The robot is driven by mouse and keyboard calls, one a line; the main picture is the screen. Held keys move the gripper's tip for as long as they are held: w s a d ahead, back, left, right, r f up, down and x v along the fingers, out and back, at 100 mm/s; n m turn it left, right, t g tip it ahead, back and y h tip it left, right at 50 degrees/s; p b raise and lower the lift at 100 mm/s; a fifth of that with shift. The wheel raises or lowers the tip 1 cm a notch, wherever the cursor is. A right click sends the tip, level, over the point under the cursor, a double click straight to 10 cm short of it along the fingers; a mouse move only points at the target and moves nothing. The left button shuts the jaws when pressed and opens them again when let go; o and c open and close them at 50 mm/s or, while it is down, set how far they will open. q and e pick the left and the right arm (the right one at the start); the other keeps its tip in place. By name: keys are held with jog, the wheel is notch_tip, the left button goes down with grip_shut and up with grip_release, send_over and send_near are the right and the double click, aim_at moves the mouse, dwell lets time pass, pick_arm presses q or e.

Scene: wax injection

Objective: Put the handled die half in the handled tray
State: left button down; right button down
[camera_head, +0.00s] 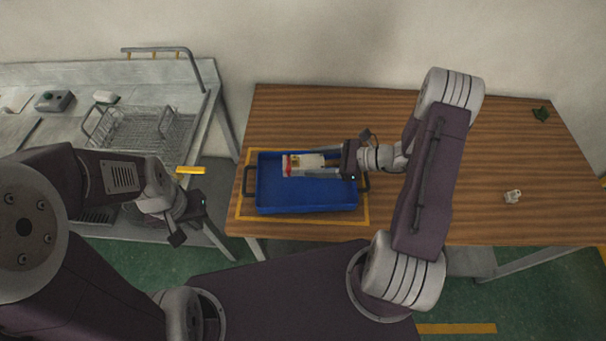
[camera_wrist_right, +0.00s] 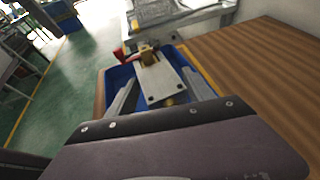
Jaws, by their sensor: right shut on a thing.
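The blue handled tray (camera_head: 262,195) sits on the wooden table, with dark handles at its left and right ends. The handled die half (camera_head: 303,165) is a pale metal plate with a red part at its left end. It is over the tray's interior; I cannot tell whether it touches the floor of the tray. My right gripper (camera_head: 335,167) is shut on the die half at the tray's right side. In the right wrist view, the plate (camera_wrist_right: 160,80) lies between my two fingers, with the red handle beyond. My left gripper (camera_head: 190,222) is away from the table; its jaw opening is unclear.
A yellow outline (camera_head: 238,217) surrounds the tray on the wooden table (camera_head: 300,110). A metal counter with a wire basket (camera_head: 140,128) stands at the left. The table's right half is mostly clear.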

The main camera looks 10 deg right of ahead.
aim_at(303, 168)
jog(key=a, duration=0.1)
jog(key=a+f, duration=0.2)
jog(key=a, duration=0.1)
jog(key=shift+w+f, duration=0.2)
jog(key=shift+w, duration=0.05)
notch_tip(303, 168, down, 4)
jog(key=shift+f+p, duration=0.1)
jog(key=shift+p, duration=0.2)
jog(key=shift+c, duration=1.9)
grip_release()
jog(key=shift+f, duration=0.1)
